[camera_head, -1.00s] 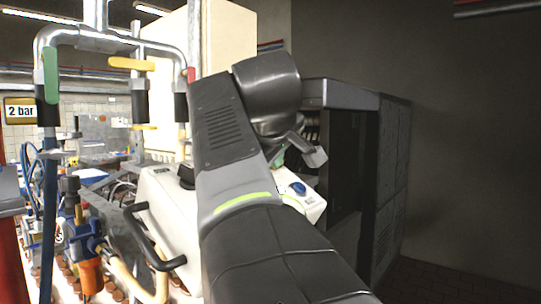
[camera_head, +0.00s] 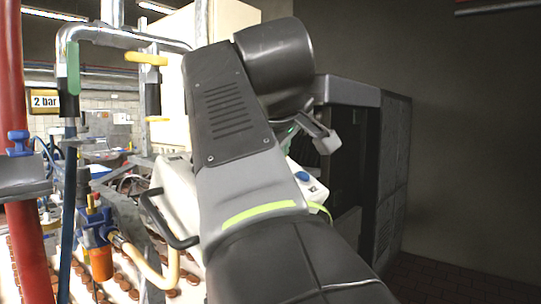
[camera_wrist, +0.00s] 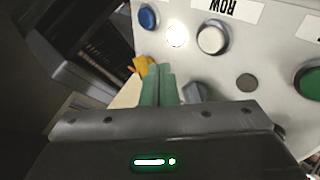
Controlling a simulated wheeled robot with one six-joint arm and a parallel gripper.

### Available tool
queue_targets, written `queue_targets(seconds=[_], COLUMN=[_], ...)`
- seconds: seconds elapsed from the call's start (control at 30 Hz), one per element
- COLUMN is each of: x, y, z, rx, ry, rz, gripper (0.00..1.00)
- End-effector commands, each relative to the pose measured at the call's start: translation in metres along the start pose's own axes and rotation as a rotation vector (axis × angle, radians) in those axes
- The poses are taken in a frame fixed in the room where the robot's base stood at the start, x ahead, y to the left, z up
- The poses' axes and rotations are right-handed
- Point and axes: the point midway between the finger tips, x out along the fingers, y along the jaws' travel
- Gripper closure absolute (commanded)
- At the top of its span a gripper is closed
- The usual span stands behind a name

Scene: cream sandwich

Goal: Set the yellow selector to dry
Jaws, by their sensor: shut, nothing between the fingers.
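In the wrist view, a small yellow piece (camera_wrist: 141,66), which looks like the yellow selector, shows just beyond and left of my green fingertips. It is partly hidden by them, so its setting cannot be read, and I cannot tell whether they touch it. My gripper (camera_wrist: 158,70) is shut and empty at the white control panel (camera_wrist: 275,55). In the head view, my arm hides most of the panel and the selector; a blue button (camera_head: 303,176) on the panel shows right of my arm.
The wrist view shows a blue button (camera_wrist: 148,17), a lit white lamp (camera_wrist: 177,35), a pale round knob (camera_wrist: 212,38) and a green button (camera_wrist: 312,82). In the head view, pipes with a yellow valve handle (camera_head: 146,58) and a red pipe (camera_head: 32,240) stand left. A dark cabinet (camera_head: 392,180) stands right.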

Motion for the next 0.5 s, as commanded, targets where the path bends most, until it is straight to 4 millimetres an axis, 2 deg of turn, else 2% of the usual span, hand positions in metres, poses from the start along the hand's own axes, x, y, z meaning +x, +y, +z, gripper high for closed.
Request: queue_targets(seconds=[0.1, 0.2, 0.33, 0.5], x=[-0.022, -0.036, -0.048, -0.052], y=[0.0, 0.0, 0.001, 0.002], z=[0.006, 0.009, 0.012, 0.013], rx=[0.0, 0.0, 0.0, 0.001], ry=[0.006, 0.004, 0.002, 0.001], rz=[0.003, 0.0, 0.001, 0.001], gripper=[1.0, 1.0, 1.0, 1.0])
